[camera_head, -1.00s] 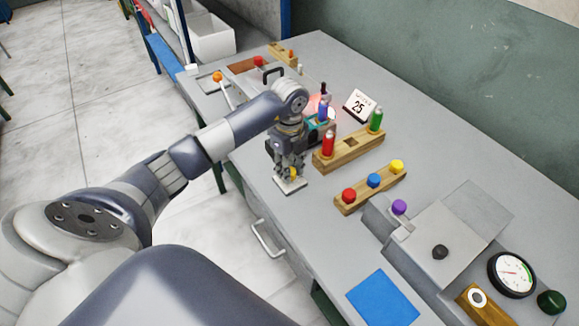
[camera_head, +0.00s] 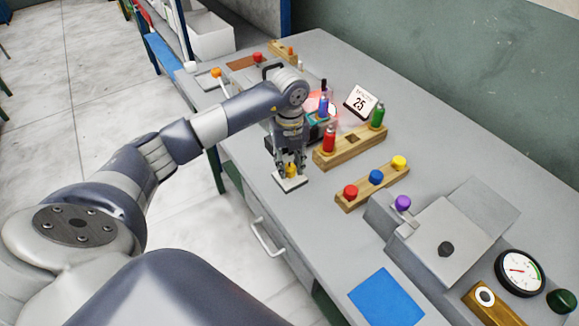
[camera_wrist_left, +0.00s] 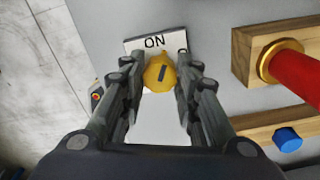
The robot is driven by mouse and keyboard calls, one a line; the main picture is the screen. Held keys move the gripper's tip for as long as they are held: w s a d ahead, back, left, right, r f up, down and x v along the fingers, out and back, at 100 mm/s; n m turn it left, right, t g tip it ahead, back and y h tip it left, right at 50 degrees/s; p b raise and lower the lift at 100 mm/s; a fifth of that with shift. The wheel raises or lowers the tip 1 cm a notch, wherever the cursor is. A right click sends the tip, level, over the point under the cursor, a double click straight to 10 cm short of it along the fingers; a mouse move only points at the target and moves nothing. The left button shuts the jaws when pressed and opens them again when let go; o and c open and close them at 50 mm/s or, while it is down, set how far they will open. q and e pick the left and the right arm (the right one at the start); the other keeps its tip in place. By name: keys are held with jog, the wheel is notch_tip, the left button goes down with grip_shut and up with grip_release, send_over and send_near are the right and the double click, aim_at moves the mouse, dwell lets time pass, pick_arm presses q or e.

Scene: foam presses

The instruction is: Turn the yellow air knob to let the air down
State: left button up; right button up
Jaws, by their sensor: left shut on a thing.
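The yellow air knob (camera_head: 291,171) stands on a small white plate (camera_head: 293,184) near the table's front edge. In the left wrist view the knob (camera_wrist_left: 157,76) shows a dark, slightly slanted mark on its top, and the plate (camera_wrist_left: 136,46) reads "ON". My left gripper (camera_head: 290,164) points down over the plate and is shut on the knob, one finger on each side. Its fingers (camera_wrist_left: 161,78) hide part of the knob's sides. My right gripper is not in view.
A wooden block (camera_head: 350,152) with red and green bottles stands right of my gripper. A rack (camera_head: 360,195) of red, blue and yellow knobs lies nearer. A grey press (camera_head: 440,235) and round gauge (camera_head: 520,272) are at the right. A blue mat (camera_head: 385,297) lies in front.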

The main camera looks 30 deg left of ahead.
pick_arm(q)
jog(key=m+b, duration=0.3)
jog(key=m, duration=0.3)
jog(key=shift+f+m+b, duration=0.1)
jog(key=shift+m+b, duration=0.2)
jog(key=m+b, duration=0.1)
jog(key=m, duration=0.2)
jog(key=shift+b, duration=0.35)
jog(key=shift+m+b, duration=0.6)
jog(key=shift+m, duration=0.9)
jog(key=o, duration=1.1)
jog(key=shift+r, duration=0.2)
